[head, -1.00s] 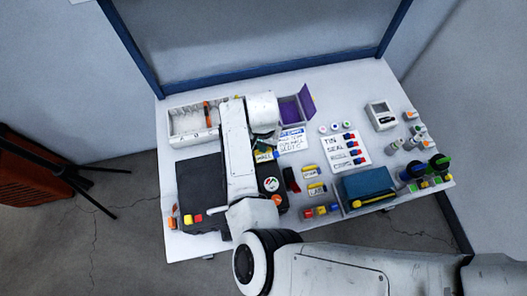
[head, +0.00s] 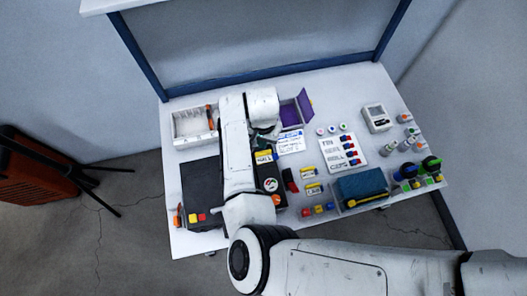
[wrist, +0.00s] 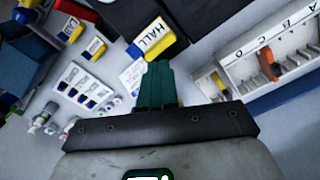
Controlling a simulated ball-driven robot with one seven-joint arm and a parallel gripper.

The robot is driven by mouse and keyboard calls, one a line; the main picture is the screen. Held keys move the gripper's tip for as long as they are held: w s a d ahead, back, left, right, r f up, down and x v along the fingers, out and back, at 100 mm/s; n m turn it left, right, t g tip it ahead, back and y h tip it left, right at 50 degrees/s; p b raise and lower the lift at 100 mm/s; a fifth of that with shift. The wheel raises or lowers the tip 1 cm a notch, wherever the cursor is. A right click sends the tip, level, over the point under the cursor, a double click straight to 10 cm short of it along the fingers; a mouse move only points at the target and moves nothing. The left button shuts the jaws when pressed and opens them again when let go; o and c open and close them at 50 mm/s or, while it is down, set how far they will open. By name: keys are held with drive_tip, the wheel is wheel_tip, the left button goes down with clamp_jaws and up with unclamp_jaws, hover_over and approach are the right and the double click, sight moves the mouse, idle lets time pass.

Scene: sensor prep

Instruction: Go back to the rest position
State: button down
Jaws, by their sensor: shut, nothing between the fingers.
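In the head view my white arm reaches over the table (head: 350,105) from the lower right. There the fingers are mostly hidden by the wrist, near the HALL block (head: 264,156).
A white slotted tray (head: 190,142) with an orange item stands at the back left. An open purple box (head: 303,105), a labelled white card (head: 329,158), a teal case (head: 361,184) and several bottles occupy the right.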

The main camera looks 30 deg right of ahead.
drive_tip(key=shift+r+p, duration=0.45)
drive_tip(key=shift+r, duration=0.3)
